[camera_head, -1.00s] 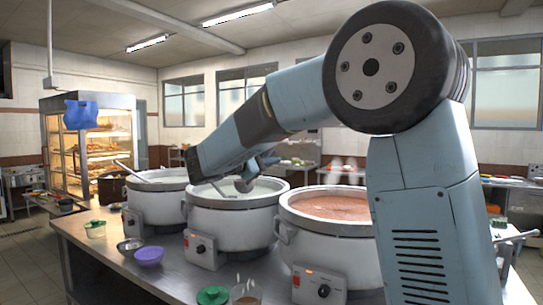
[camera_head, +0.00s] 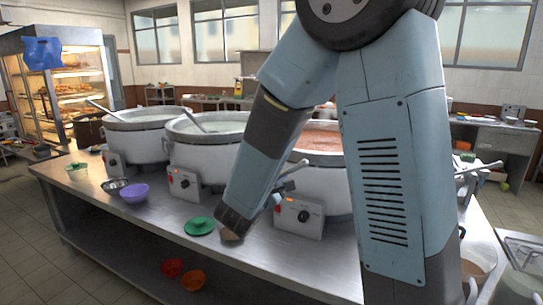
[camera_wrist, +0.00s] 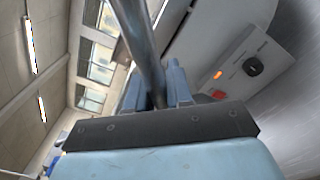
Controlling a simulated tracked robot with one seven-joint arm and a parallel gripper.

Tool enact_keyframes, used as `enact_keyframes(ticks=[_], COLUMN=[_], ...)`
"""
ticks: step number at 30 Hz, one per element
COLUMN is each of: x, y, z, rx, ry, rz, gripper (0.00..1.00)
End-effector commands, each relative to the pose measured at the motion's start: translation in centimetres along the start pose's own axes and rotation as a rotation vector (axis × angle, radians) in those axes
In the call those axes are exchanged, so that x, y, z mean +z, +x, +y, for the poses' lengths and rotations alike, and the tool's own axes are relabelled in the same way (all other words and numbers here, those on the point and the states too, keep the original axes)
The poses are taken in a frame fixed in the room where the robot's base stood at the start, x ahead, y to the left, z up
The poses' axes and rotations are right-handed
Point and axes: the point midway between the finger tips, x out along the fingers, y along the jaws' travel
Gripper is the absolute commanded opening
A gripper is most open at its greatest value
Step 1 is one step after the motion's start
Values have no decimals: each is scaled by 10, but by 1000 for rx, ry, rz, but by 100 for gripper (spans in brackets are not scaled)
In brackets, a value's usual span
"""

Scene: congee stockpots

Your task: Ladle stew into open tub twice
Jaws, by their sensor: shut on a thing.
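The stew pot (camera_head: 322,140), a white stockpot with reddish-brown stew, stands at the right of the row, partly hidden by my arm. In the wrist view, my gripper (camera_wrist: 160,88) is shut on a grey metal handle (camera_wrist: 137,35), which looks like a ladle's. Its bowl is out of view. In the head view my forearm slants down before the pot; the fingers are mostly hidden. A small tub with brownish content (camera_head: 230,236) shows partly under my arm's lower end, on the counter, beside a green lid (camera_head: 200,226).
Two more white pots, the middle (camera_head: 205,150) and left (camera_head: 138,135), hold pale congee, each with a ladle leaning out. A purple bowl (camera_head: 135,193) and a metal bowl (camera_head: 114,185) stand before them.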

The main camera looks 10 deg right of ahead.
Motion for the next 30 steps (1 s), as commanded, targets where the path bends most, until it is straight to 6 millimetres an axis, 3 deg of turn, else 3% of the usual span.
enact_keyframes(ticks=[6,30], x=[0,-2], y=[-4,-5], z=[-16,-17], rx=[11,20], ry=[-2,27], rz=[13,8], gripper=[0,0])
